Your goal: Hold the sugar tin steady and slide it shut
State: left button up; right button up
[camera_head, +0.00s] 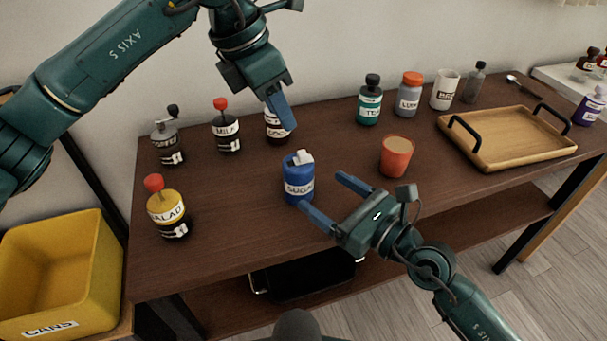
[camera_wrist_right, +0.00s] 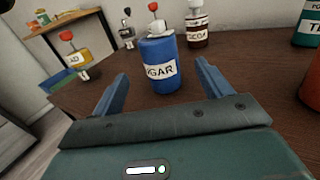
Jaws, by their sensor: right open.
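The blue sugar tin (camera_head: 298,184) stands upright on the dark wooden table, with a white SUGAR label and a white piece (camera_head: 302,157) on top. I cannot tell how far that top piece is open. My right gripper (camera_head: 322,194) is open and empty, its blue fingers reaching toward the tin from the lower right. In the right wrist view the tin (camera_wrist_right: 163,62) is centred between and beyond the fingers, with gaps on both sides. My left gripper (camera_head: 281,110) hangs above and behind the tin; only one blue finger shows clearly, in front of the cocoa bottle.
An orange cup (camera_head: 396,157) stands to the right of the tin. Behind are the cocoa bottle (camera_head: 273,130), milk bottle (camera_head: 226,130) and a grinder (camera_head: 167,145). A salad bottle (camera_head: 166,213) is at left, a wooden tray (camera_head: 500,153) at right.

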aim_at(291, 169)
jog(key=x, duration=1)
jog(key=shift+c, duration=0.5)
jog(key=c, duration=1)
dwell(0.3)
